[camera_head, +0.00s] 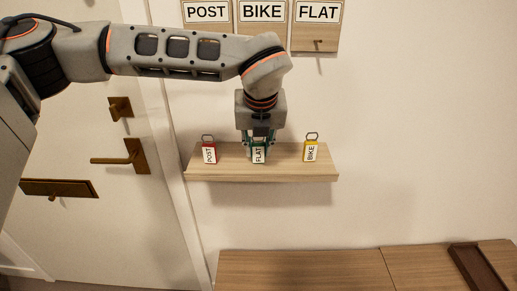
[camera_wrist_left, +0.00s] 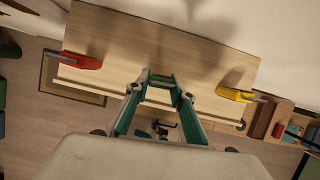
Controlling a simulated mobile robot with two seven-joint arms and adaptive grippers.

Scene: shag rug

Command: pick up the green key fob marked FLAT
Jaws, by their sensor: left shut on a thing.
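The green key fob marked FLAT (camera_head: 257,155) is upright at the middle of the wall shelf (camera_head: 225,175). My left gripper (camera_head: 259,148) comes down on it from above and is shut on it, hiding its upper part. In the left wrist view the fingertips (camera_wrist_left: 160,78) close together over the shelf, with the fob largely hidden between them. I cannot tell whether the fob still touches the shelf. My right gripper is in neither view.
A red fob marked POST (camera_head: 209,154) stands left on the shelf and a yellow fob marked BIKE (camera_head: 311,152) stands right. Boards labelled POST, BIKE and FLAT (camera_head: 317,32) hang above. A door (camera_head: 85,225) is at left; a wooden surface (camera_head: 300,270) lies below.

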